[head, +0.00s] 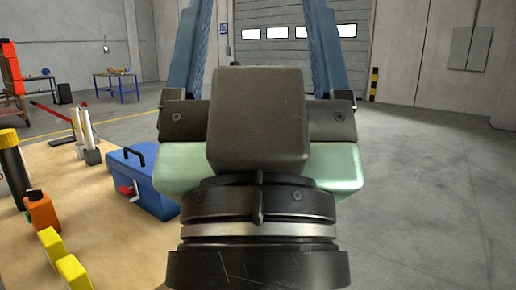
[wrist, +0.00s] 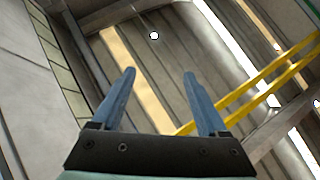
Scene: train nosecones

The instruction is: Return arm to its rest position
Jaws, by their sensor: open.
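My gripper (wrist: 158,75) is raised, with its two blue fingers spread apart and nothing between them in the wrist view. In the head view my gripper (head: 262,30) stands upright close to the camera, its fingers pointing up and partly cut off by the top edge. The wrist camera looks up towards the ceiling and a yellow beam (wrist: 265,75). The gripper touches nothing that I can see.
A wooden table (head: 110,230) at the left holds a blue toolbox (head: 150,185), an orange bottle (head: 41,212) and yellow blocks (head: 72,272). The toolbox is partly hidden behind my gripper. Open grey floor (head: 430,200) lies at the right. A blue workbench (head: 116,82) stands farther back.

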